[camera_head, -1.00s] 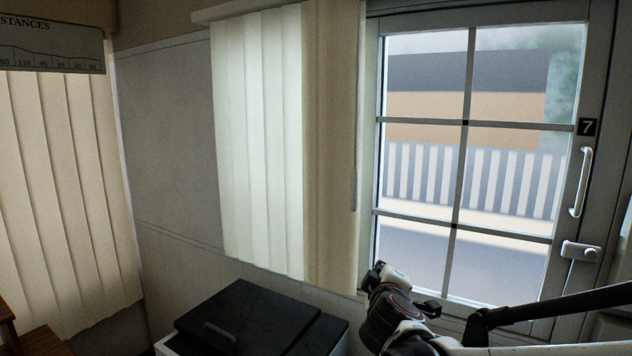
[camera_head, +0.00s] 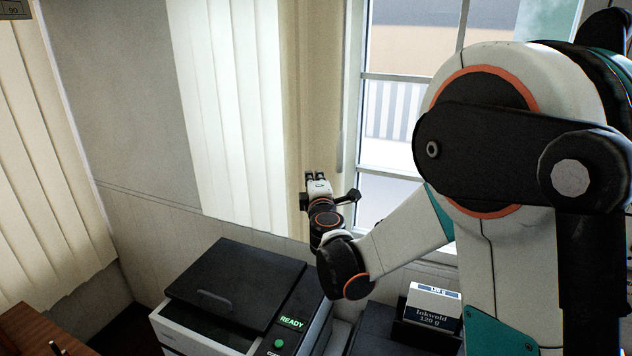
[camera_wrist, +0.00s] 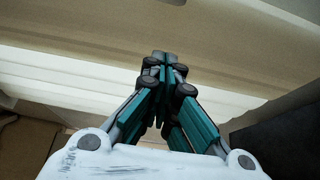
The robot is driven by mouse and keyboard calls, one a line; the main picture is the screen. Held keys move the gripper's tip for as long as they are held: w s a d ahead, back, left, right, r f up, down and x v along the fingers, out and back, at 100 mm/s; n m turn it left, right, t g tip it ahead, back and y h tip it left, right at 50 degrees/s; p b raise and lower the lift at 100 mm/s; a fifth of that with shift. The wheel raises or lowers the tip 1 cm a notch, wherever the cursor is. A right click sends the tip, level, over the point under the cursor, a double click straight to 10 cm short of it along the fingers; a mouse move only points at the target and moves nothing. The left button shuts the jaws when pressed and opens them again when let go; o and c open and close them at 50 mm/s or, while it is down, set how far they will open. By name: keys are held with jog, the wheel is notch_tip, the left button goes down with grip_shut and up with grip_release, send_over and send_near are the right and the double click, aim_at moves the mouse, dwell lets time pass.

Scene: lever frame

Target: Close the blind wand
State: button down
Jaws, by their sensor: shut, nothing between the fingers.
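The vertical blind (camera_head: 238,120) hangs in pale slats left of the window. A slim grey upright piece (camera_head: 339,150), which looks like the blind wand, hangs between the beige strip beside the slats and the window frame. My gripper (camera_head: 316,176) is in front of the beige strip, pointing up, left of the wand's lower end and slightly below it. I cannot tell its distance in depth from the wand. In the wrist view my gripper's fingers (camera_wrist: 164,62) meet at the tips with nothing between them; the wand is not recognisable there.
A printer with a dark lid (camera_head: 235,280) and a READY display stands below the blind. An Inkwold box (camera_head: 433,305) stands to its right. My arm covers much of the window (camera_head: 400,110) on the right. Another blind (camera_head: 40,170) hangs at the left.

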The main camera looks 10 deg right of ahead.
jog(key=w+d, duration=0.1)
jog(key=d, duration=0.1)
jog(key=w+d+p, duration=0.1)
jog(key=w+d, duration=0.1)
jog(key=shift+p, duration=0.3)
jog(key=shift+s+d, duration=0.1)
